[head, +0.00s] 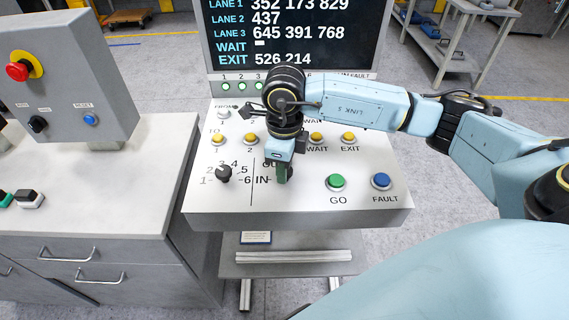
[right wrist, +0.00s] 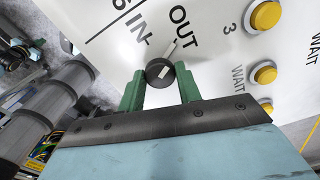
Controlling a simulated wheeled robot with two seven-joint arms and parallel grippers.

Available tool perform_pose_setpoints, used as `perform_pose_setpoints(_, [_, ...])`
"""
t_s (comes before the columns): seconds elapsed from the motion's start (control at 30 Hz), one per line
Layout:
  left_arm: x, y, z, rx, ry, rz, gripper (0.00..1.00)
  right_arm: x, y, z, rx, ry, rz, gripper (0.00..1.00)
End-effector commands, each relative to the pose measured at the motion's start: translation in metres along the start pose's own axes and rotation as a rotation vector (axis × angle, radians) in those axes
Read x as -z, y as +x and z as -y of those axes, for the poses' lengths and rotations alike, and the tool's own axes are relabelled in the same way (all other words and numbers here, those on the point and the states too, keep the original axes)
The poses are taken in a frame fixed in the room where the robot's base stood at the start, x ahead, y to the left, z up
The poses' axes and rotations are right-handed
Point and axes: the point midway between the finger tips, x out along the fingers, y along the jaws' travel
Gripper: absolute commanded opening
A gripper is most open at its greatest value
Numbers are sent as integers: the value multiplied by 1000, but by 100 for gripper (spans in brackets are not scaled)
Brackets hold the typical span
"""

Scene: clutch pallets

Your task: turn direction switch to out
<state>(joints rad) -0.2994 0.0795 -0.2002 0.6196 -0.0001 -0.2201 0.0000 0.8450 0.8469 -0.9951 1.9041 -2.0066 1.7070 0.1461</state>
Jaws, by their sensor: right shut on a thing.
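The direction switch (right wrist: 160,72) is a round black knob on the white panel, with the IN and OUT labels beside it in the right wrist view. A pale bar runs from the knob toward the OUT label (right wrist: 183,25); its exact setting is hard to tell. My right gripper (right wrist: 159,85) has its green fingers on either side of the knob, shut on it. In the head view, my right gripper (head: 283,173) points down at the panel, hiding the knob and part of OUT. The IN label (head: 262,180) shows beside it. My left gripper is not in view.
The panel (head: 310,198) also carries a black lane selector (head: 223,173), a green GO button (head: 336,182), a blue FAULT button (head: 381,181) and several yellow buttons. A display (head: 300,35) stands behind. A grey cabinet with a red stop button (head: 18,71) is left.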

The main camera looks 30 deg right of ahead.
Motion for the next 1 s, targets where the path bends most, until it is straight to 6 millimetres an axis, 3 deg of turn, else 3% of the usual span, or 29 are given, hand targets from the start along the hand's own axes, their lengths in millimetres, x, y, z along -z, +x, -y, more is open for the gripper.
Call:
perform_pose_setpoints(0.03, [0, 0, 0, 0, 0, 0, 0, 0, -1, 1, 2, 3, 3, 11])
perform_pose_setpoints(0.07, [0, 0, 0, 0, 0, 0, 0, 0, -1, 1, 2, 3, 3, 38])
perform_pose_setpoints(0.2, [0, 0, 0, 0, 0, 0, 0, 0, -1, 1, 2, 2, 2, 56])
perform_pose_setpoints(0.57, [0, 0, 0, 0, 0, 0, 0, -1, -5, 0, 1, 0, 3, 56])
perform_pose_setpoints(0.77, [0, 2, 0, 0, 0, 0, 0, -1, -38, 1, 4, 0, 6, 56])
perform_pose_setpoints(1.0, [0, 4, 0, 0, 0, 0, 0, -1, -93, 1, 4, 0, 7, 56])
